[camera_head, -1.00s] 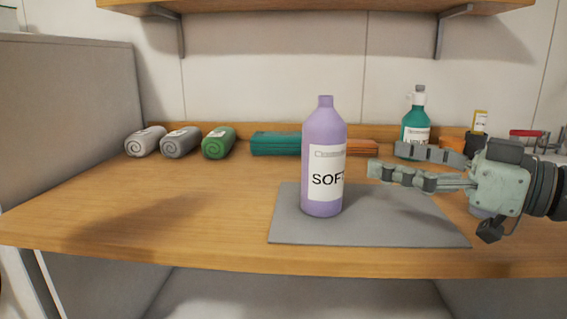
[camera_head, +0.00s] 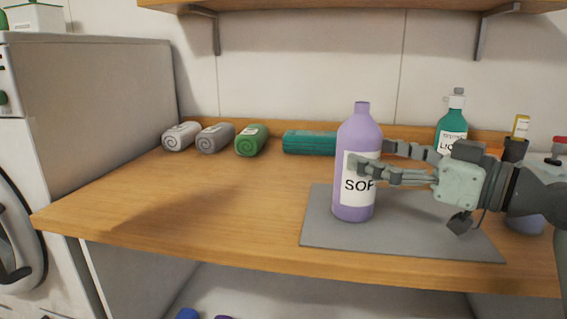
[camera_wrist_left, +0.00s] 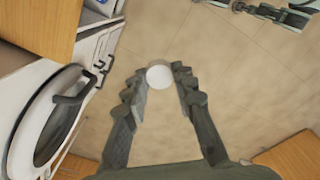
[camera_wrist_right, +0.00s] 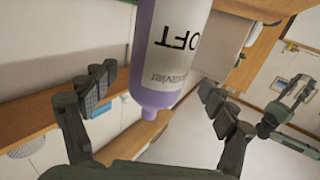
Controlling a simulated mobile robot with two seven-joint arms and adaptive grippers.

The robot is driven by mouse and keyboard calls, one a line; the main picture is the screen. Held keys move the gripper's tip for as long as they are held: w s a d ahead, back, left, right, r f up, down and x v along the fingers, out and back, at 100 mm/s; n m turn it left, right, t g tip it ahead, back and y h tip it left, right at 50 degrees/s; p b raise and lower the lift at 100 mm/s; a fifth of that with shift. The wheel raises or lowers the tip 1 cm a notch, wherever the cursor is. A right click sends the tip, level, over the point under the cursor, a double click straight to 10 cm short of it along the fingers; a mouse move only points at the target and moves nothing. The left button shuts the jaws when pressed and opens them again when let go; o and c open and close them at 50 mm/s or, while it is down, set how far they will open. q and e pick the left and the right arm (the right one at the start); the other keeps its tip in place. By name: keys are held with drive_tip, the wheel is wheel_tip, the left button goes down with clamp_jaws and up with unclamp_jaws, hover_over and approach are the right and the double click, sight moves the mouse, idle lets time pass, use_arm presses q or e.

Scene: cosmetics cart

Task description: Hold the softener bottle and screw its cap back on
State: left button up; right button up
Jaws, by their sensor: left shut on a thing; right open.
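The purple softener bottle (camera_head: 360,132) stands upright and uncapped on the grey mat (camera_head: 420,235). My right gripper (camera_head: 374,158) is open around its upper body, with one finger in front of the label and the other behind. In the right wrist view the bottle (camera_wrist_right: 160,82) shows upside down between the open fingers of the right gripper (camera_wrist_right: 160,98), with gaps on both sides. My left gripper (camera_wrist_left: 158,70) is shut on a round white cap (camera_wrist_left: 160,78), held above the floor. The left gripper is outside the head view.
A teal pump bottle (camera_head: 451,128) stands behind my right gripper. The counter left of the mat is clear. A shelf hangs above.

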sight(358, 148)
drive_tip(key=x, duration=0.3)
drive_tip(key=shift+w+a, duration=0.15)
drive_tip(key=shift+w, duration=0.15)
drive_tip(key=shift+c, duration=0.6)
drive_tip(key=shift+r, duration=0.1)
drive_tip(key=c, duration=1.4)
